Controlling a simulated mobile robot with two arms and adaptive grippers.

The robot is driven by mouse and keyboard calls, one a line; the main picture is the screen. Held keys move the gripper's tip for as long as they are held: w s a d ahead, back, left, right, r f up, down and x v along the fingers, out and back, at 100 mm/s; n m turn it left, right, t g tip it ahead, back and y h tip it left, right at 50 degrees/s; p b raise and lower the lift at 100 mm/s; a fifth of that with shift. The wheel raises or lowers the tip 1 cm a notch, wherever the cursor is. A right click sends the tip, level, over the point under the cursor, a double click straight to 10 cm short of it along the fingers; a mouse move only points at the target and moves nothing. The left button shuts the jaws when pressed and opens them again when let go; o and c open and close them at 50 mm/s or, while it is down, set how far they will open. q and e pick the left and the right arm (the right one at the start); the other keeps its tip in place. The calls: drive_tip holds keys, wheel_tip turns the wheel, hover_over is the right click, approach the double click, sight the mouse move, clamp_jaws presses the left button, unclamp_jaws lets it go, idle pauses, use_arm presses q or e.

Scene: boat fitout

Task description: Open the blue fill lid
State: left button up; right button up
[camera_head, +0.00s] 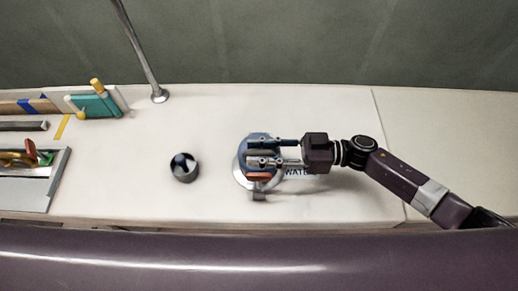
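The blue fill lid (256,139) sits in a round pale metal ring (240,172) on the white deck, left of the partly covered lettering "WATE" (296,173). My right gripper (262,153) reaches in from the right, with its fingers over the lid and covering much of it. An orange-red piece (262,177) shows just below the fingers. A small grey tab (258,196) sticks out at the ring's near edge. I cannot tell whether the fingers grip the lid or only lie over it. My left gripper is not in view.
A dark round cup-like fitting (184,168) stands on the deck (210,115) left of the lid. A metal post (140,50) rises at the back. A tray (48,190) and a teal block (93,106) are at the left. Deck right of the arm is clear.

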drive_tip(key=shift+c, duration=0.2)
clamp_jaws()
drive_tip(key=shift+w+r, duration=0.15)
